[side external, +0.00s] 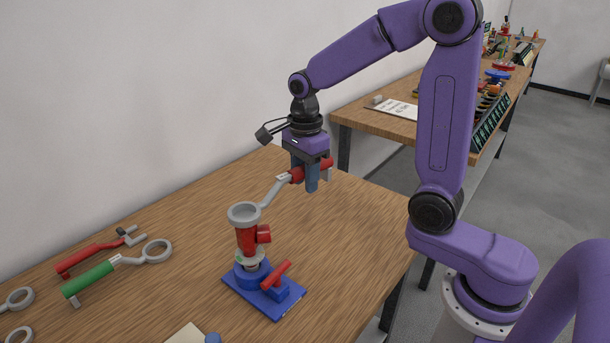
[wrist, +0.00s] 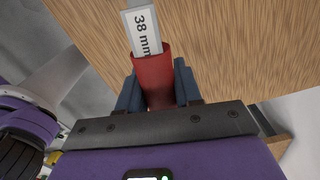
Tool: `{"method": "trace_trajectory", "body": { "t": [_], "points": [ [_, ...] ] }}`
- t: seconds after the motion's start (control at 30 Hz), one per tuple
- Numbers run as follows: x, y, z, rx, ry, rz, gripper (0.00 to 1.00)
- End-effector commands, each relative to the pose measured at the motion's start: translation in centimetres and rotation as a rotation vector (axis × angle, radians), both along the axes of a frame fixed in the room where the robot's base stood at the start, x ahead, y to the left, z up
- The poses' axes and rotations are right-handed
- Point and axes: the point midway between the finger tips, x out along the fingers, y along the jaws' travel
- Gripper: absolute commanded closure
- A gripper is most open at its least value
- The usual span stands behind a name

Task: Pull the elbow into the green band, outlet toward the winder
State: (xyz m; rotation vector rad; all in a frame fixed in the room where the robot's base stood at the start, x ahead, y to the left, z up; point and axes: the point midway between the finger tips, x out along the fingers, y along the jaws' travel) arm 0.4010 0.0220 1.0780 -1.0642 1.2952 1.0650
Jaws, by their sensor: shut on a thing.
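My gripper (side external: 305,184) is shut on the red handle (side external: 325,165) of a grey ring wrench, which also shows in the wrist view (wrist: 154,78) with a "38 mm" label (wrist: 142,31). The wrench's grey ring (side external: 244,212) is at the top of the red elbow (side external: 246,240); whether it is seated around it or just above, I cannot tell. The elbow stands upright on a blue valve base (side external: 255,277), its short outlet (side external: 264,233) facing right. A little green band (side external: 248,262) shows below the elbow. A red lever (side external: 277,274), perhaps the winder, sits at the base's front right.
A green-handled ring wrench (side external: 88,279) and a red-handled tool (side external: 88,257) lie at the left. Grey rings (side external: 17,299) show at the left edge. A pale card (side external: 187,334) lies at the front. The table (side external: 345,230) right of the valve is clear.

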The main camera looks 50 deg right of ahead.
Motion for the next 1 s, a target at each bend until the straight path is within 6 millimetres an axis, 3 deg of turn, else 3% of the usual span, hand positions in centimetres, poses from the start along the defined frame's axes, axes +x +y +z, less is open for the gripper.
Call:
{"method": "trace_trajectory", "body": {
  "t": [0.77, 1.0],
  "points": [
    [0.03, -0.01, 0.02, 0.001, -0.001, 0.000, 1.00],
    [0.03, -0.01, -0.85, 0.000, 0.000, 0.000, 1.00]
  ]
}}
